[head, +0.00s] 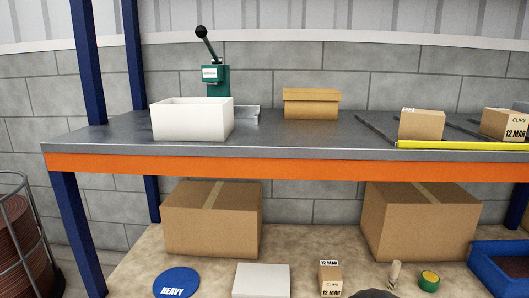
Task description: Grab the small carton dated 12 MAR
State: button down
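One small brown carton (330,279) stands on the lower surface at the bottom centre of the head view. It reads "12 MAR" on its top and front, with a smaller line that looks like "CLIPS". Another small carton (504,125) stands on the upper shelf at the far right and reads "CLIPS" and "12 MAR". A third small carton (421,125) stands left of it; its front is plain and the label on its top is too small to read.
A yellow strip (460,145) edges the upper shelf (300,140) before the two cartons. A white bin (192,120), green lever press (215,79) and lidded box (311,104) stand left. Below are large boxes (212,222), a white block (262,281) and blue tray (500,262).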

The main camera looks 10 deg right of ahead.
aim_at(500, 124)
jog(key=z, duration=1.65)
jog(key=i+l, duration=0.1)
